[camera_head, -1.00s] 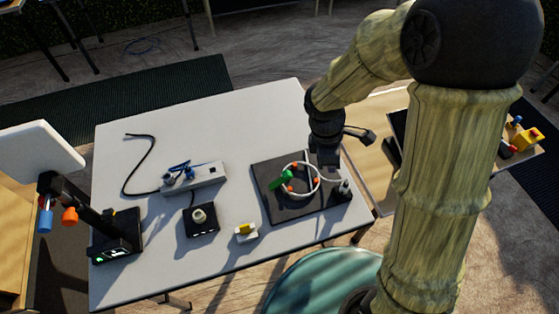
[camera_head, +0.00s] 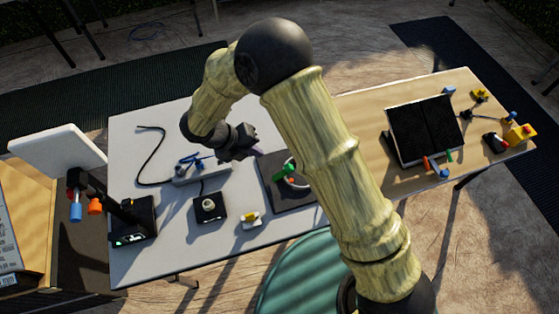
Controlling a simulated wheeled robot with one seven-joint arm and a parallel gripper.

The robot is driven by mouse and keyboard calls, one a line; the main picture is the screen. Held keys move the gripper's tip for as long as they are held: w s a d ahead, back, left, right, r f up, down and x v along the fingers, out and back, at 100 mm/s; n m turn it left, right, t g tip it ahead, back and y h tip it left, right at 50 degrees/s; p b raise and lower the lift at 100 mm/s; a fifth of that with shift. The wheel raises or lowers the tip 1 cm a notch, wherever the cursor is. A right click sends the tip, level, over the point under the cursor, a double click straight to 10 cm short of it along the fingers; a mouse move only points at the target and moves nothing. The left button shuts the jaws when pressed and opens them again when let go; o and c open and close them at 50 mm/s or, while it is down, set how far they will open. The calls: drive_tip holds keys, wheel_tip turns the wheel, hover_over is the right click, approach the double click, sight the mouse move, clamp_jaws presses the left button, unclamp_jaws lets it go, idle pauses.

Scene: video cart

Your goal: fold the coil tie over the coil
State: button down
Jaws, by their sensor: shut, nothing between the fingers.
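A white cable coil (camera_head: 290,161) lies on a black square board (camera_head: 268,186) on the pale table. A green piece (camera_head: 283,171), which looks like the coil tie, sits at the coil's left side; whether it lies over the coil is too small to tell. A small orange part (camera_head: 291,180) shows by the coil. My arm hides the right part of the coil and board. My gripper (camera_head: 253,152) is shut and empty, left of the board's back corner and near the right end of the power strip. Its fingertips are small and dark here.
A grey power strip (camera_head: 203,173) with blue plugs and a black cable (camera_head: 150,160) lies left. A black box with a knob (camera_head: 209,208) and a small yellow-white block (camera_head: 250,220) stand in front. A wooden table (camera_head: 370,110) with a black panel (camera_head: 424,130) adjoins at right.

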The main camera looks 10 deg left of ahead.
sight(286, 166)
drive_tip(key=p+x, duration=0.4)
drive_tip(key=x, duration=1)
drive_tip(key=shift+s, duration=0.1)
drive_tip(key=shift+a, duration=0.15)
